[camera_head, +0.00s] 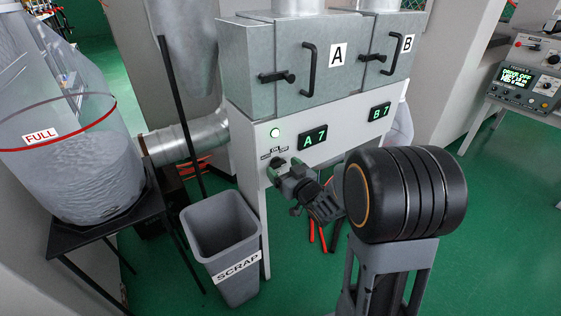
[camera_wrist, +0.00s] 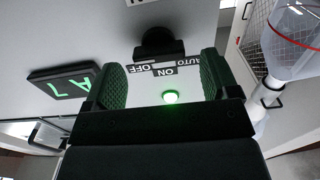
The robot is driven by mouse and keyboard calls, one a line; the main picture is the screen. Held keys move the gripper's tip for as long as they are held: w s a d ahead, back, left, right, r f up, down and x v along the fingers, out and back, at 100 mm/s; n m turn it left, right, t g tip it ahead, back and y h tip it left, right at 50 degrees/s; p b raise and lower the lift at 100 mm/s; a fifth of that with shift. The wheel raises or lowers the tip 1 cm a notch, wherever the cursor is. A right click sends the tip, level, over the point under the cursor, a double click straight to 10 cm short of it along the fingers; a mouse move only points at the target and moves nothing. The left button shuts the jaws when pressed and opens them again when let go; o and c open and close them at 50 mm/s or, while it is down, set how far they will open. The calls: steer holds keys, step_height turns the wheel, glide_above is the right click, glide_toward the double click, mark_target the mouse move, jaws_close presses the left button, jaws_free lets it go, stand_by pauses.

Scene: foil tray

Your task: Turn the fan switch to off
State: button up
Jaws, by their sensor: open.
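The fan switch is a black knob (camera_wrist: 158,45) on the white panel, seen in the wrist view just ahead of my gripper, between the lines of its fingers. My gripper (camera_wrist: 162,62) is open, with one textured finger to each side and nothing held.
Displays A 7 (camera_head: 313,138) and B 7 (camera_head: 379,112) are right of the switch, below metal doors with handles. A grey SCRAP bin (camera_head: 225,240) stands below left. A clear collection bag (camera_head: 80,175) marked FULL is at the left. A control console (camera_head: 525,75) stands far right.

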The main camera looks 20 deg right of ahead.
mark_target(278, 164)
steer(key=shift+x, duration=1.15)
steer(key=shift+c, duration=0.4)
steer(key=c, duration=0.8)
steer(key=shift+c, duration=0.2)
